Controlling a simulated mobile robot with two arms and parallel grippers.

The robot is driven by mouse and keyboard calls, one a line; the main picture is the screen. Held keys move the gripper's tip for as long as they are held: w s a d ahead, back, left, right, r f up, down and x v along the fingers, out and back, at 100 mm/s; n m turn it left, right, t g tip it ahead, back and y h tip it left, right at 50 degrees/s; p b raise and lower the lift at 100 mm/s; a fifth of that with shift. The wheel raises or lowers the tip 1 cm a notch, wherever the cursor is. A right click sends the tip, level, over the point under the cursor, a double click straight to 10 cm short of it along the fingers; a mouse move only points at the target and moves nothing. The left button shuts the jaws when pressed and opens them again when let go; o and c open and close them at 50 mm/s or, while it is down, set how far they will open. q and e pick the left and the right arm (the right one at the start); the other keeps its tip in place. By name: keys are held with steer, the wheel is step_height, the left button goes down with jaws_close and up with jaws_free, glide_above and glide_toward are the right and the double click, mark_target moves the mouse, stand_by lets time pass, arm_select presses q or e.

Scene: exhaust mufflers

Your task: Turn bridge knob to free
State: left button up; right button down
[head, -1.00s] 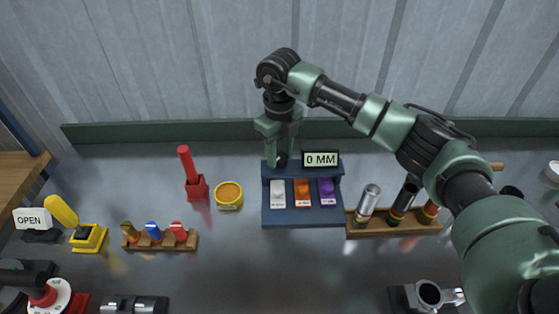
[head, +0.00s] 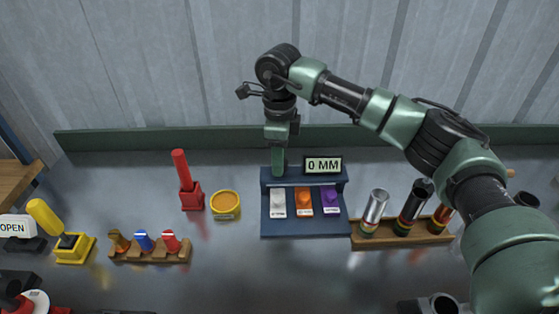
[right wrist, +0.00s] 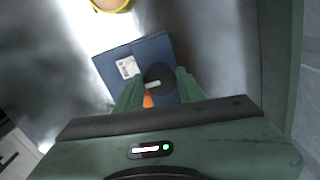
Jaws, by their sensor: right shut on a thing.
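The bridge is a dark blue stand (head: 262,232) with a display reading "0 MM" (head: 323,165) and three tiles, white, orange and purple. Its knob (right wrist: 158,78) is a dark round dial with a pale bar across it in the right wrist view. My right gripper (head: 279,171) points down at the back left of the stand and hides the knob in the head view. Its two green fingers (right wrist: 159,89) are shut on the knob, one on each side. The knob's markings cannot be read. My left gripper is not in view.
Left of the stand are a yellow tub (head: 226,204), a red holder with a red handle (head: 190,186) and a wooden rack of coloured pieces (head: 150,252). Right is a wooden rack of metal tubes (head: 405,232). A wall rises behind the table.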

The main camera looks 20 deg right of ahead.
steer(key=shift+w+r, duration=0.1)
stand_by(0.4)
steer(key=c, duration=0.9)
jaws_free()
step_height(320, 180, up, 8)
steer(key=shift+f+b, duration=0.15)
steer(key=shift+b, duration=0.6)
